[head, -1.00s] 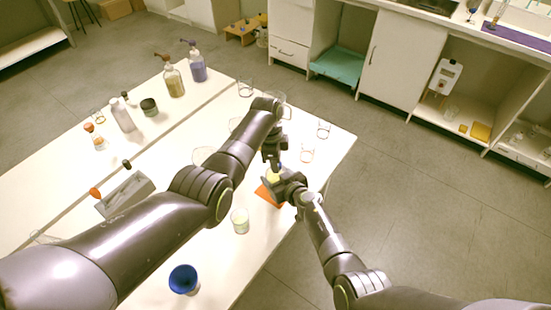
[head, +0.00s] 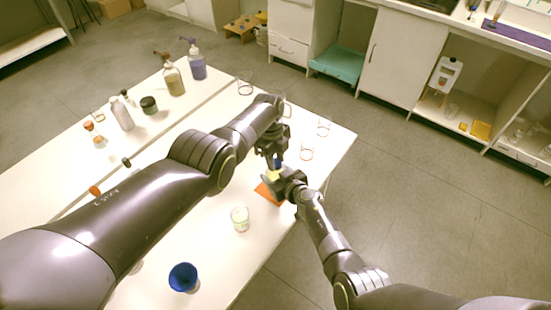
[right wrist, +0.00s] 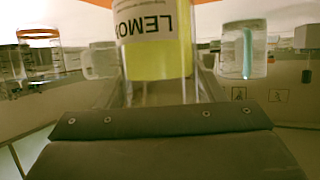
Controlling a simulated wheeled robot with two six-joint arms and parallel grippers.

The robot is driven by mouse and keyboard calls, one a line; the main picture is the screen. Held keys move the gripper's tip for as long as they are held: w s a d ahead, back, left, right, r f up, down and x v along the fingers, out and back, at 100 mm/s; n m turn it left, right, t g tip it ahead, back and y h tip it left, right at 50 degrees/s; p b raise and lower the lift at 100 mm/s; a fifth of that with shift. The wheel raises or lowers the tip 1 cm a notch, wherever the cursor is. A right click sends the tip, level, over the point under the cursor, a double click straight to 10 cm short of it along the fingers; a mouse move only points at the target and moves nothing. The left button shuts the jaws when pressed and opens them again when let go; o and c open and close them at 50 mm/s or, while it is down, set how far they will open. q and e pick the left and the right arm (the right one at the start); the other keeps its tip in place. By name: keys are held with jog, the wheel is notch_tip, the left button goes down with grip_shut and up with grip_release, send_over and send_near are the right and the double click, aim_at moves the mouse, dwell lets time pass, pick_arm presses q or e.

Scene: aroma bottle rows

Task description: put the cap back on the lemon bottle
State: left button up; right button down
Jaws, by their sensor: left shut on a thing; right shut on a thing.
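The lemon bottle (right wrist: 155,60) fills the upper middle of the right wrist view, upside down in the picture, with yellow-green contents and a white label reading "LEMO". In the head view only a little yellow of it (head: 273,175) shows. My right gripper (head: 280,182) is shut on the bottle, low, by the orange mat (head: 267,195). My left gripper (head: 274,158) is shut just above it on a small blue thing (head: 278,163), apparently the cap. Whether the cap touches the bottle's neck cannot be seen.
A glass with pale contents (head: 240,219) and a blue bowl (head: 183,278) stand in front. Empty glasses (head: 306,150) stand near the table's right corner. Pump bottles (head: 173,78) stand at the back left. The table edge is close to the right gripper.

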pick_arm(q)
jog(key=o, duration=1)
jog(key=shift+r, duration=0.1)
jog(key=shift+r, duration=2.15)
